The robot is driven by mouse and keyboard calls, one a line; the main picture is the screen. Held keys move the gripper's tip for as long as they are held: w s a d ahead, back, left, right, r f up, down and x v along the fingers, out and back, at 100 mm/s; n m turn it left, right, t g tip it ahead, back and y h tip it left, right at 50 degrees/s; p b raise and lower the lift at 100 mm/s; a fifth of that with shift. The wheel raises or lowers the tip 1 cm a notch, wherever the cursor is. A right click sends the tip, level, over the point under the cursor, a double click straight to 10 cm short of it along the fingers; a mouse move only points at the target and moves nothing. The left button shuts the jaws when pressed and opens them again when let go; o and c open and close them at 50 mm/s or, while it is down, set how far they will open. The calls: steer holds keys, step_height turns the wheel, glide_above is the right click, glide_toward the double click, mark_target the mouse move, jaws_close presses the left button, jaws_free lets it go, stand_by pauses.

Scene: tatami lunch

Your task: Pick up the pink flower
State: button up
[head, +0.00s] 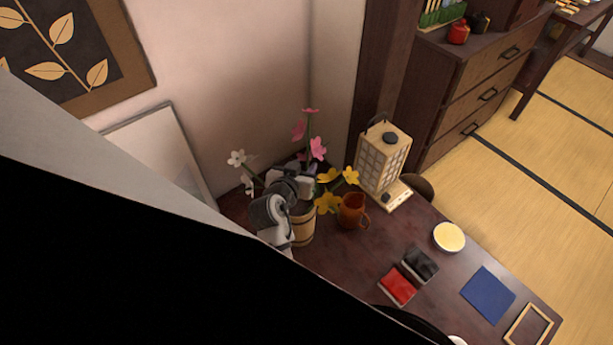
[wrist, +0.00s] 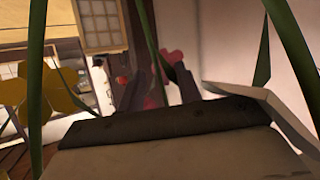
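The pink flower (head: 317,148) stands with several pink blooms on a tall stem above a wooden bucket-like vase (head: 302,230) on the dark table. My gripper (head: 306,184) is among the stems just above the vase, below the pink blooms. In the wrist view, a pink bloom (wrist: 166,68) shows beyond the gripper's dark edge, partly behind a green stem. Green stems pass on both sides of the gripper. I cannot tell whether its fingers are apart or hold a stem.
White flowers (head: 237,158) are left of my gripper, and yellow flowers (head: 328,202) are right of it. A brown pitcher (head: 352,211) and a paper lantern (head: 382,165) stand close to the right. A wall is behind. The table's right part holds flat items.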

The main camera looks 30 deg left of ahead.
steer(key=p+x, duration=0.1)
steer(key=x, duration=0.3)
steer(key=shift+w+d+f, duration=0.1)
steer(key=shift+w+f, duration=0.05)
steer(key=shift+w, duration=0.2)
jaws_close()
